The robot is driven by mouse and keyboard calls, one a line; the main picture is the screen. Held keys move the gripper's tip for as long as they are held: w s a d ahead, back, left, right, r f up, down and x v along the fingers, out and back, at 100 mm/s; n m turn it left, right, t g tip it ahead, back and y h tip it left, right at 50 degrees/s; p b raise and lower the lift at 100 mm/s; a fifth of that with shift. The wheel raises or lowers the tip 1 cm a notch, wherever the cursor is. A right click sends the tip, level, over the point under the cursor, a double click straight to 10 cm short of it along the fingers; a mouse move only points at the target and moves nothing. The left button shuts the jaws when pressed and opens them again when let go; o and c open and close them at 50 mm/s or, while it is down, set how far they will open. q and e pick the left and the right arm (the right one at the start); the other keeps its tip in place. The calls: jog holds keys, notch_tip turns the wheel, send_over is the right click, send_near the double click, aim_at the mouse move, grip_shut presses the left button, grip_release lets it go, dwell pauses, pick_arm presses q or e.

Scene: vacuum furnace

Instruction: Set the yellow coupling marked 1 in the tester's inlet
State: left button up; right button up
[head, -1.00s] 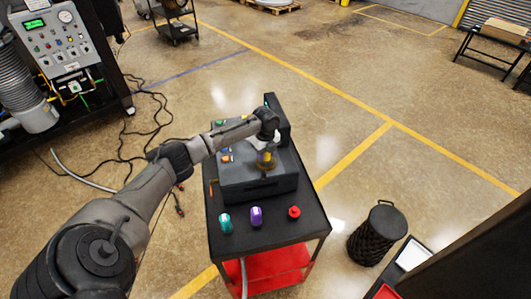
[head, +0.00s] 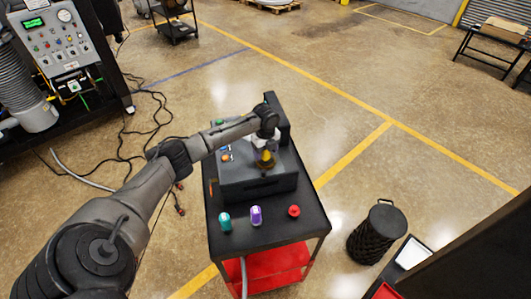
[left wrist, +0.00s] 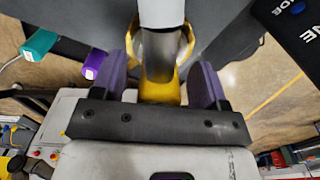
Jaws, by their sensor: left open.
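The yellow coupling (head: 265,161) stands on the dark grey tester (head: 258,183), which sits on the cart. In the left wrist view, yellow parts (left wrist: 163,90) show around and below a silver, pipe-like piece with a white part above. The number mark cannot be read, and how deep the coupling sits in the inlet cannot be told. My left gripper (head: 267,142) is at the top of the coupling. In the left wrist view its purple-padded fingers (left wrist: 160,82) are open, one on each side of the silver and yellow piece, with gaps. My right gripper is out of view.
A teal coupling (head: 225,221), a purple coupling (head: 256,215) and a red part (head: 294,211) stand along the cart's front (head: 270,236). A dark upright panel rises at the tester's back. A black ribbed stool-like object (head: 378,232) stands right of the cart.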

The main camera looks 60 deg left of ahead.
pick_arm(q)
notch_tip(320, 180, up, 12)
jog(key=b, duration=0.2)
jog(key=shift+f+b, duration=0.25)
jog(key=shift+b, duration=0.05)
jog(key=shift+r, duration=0.75)
